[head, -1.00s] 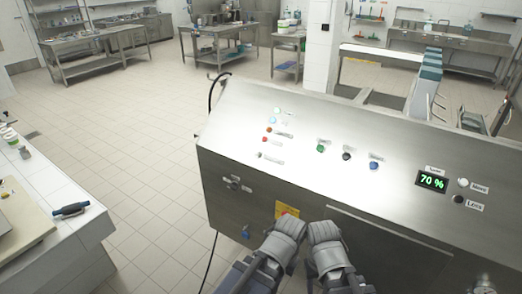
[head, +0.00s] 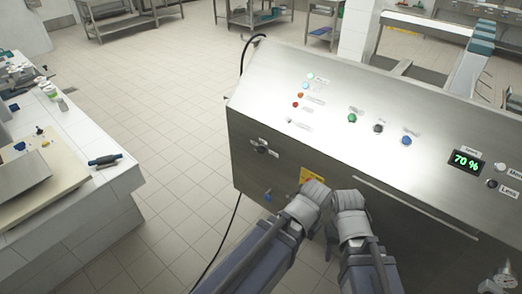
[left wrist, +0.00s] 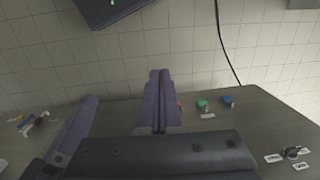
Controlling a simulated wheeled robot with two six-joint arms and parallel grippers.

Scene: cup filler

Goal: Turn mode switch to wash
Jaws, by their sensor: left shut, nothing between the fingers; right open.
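A dark rotary knob (head: 262,148) with small labels sits on the front of the steel machine (head: 350,90), upper left. It is probably the mode switch; its labels are unreadable. A dark knob among several white labels also shows in the left wrist view (left wrist: 291,153), at lower right. My left gripper (head: 314,188) is beside the front panel, below and right of the knob and apart from it. Its closed, empty fingers show in the left wrist view (left wrist: 160,74). My right gripper (head: 348,198) is just right of it; its fingertips are hard to make out.
The sloped top carries coloured buttons and lamps, and a display (head: 467,160) reads 70 %. A yellow label (head: 312,174) and a blue part (head: 267,196) are on the front. A white counter (head: 110,190) stands left, with free floor (head: 170,150) between.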

